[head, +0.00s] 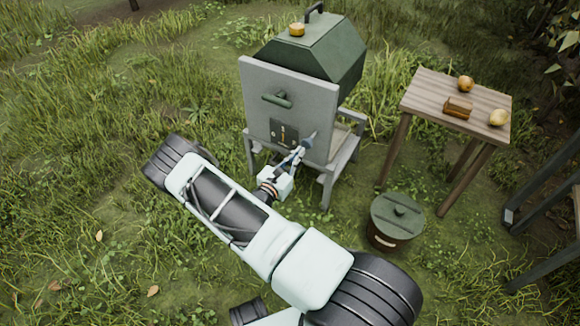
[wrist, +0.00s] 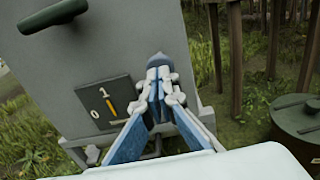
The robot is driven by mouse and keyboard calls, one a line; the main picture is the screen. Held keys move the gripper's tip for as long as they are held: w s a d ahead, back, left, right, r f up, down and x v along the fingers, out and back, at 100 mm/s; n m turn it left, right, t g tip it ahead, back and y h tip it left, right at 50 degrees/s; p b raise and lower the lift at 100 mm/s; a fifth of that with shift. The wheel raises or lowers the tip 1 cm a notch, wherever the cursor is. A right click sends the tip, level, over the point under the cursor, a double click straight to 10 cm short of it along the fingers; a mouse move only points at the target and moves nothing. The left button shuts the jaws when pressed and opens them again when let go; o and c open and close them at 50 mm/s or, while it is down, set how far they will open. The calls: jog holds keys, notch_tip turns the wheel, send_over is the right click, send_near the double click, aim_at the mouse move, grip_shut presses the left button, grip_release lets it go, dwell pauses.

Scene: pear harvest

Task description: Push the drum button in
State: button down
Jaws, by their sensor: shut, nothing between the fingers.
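The machine has a grey front panel (head: 255,88) with a green handle (head: 277,100). A blue-grey rounded piece (wrist: 158,59), apparently the drum button, shows on the panel's lower right, just beyond my fingertips. It also shows in the head view (head: 309,139). My gripper (wrist: 158,72) is shut and empty, pointing at the panel, with its tips at or very close to this piece. I cannot tell whether they touch, or how far in the button sits, because the fingers hide part of it.
A dark switch plate (wrist: 90,95) marked 0 and 1, with a yellow lever, is left of my fingers. A green-lidded bucket (head: 397,218) stands right of the machine. Behind it, a wooden table (head: 440,88) holds fruit and a brown block. Open grass lies left.

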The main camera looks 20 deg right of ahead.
aim_at(306, 144)
jog(key=shift+x, duration=1.15)
jog(key=shift+b+x, duration=0.45)
jog(key=shift+x, duration=1.3)
